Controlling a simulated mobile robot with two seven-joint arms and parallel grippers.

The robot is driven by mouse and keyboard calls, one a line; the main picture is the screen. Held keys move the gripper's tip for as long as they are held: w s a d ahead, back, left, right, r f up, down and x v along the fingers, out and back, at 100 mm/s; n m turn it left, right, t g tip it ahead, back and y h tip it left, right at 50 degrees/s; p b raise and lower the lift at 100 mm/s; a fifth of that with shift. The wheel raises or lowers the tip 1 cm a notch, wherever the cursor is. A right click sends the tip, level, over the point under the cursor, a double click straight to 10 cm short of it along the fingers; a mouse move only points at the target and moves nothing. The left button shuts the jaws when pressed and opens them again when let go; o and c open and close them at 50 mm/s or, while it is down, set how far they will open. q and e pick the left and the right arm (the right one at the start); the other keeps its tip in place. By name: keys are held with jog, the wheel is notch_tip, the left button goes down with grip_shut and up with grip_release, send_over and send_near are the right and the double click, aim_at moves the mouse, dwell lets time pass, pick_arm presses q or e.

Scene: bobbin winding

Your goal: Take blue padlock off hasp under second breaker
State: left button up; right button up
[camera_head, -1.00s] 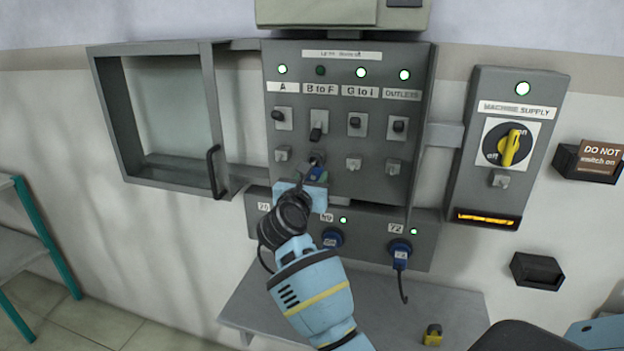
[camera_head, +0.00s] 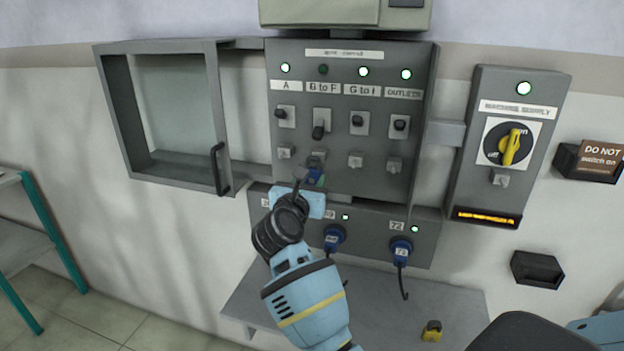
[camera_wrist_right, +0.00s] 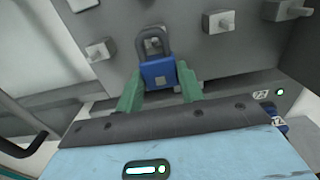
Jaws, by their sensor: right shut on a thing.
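The blue padlock (camera_head: 315,177) is at the hasp (camera_head: 317,158) under the second breaker (camera_head: 319,130), labelled B to F, whose lever points down. My right gripper (camera_wrist_right: 160,88) is shut on the padlock body (camera_wrist_right: 158,73), with one green finger on each side. The dark shackle (camera_wrist_right: 141,45) stands up from the body and overlaps the hasp in the right wrist view. I cannot tell whether it is still threaded through. In the head view my right gripper (camera_head: 309,184) comes from below and partly hides the padlock. My left gripper is not in view.
Bare hasps sit under the other breakers, such as the G to I hasp (camera_head: 355,160). An open cabinet door (camera_head: 217,120) is at left. Blue plugs (camera_head: 401,250) are below the panel. A grey shelf (camera_head: 260,300) holds a yellow padlock (camera_head: 432,331).

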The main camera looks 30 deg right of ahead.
jog(key=shift+v, duration=1.45)
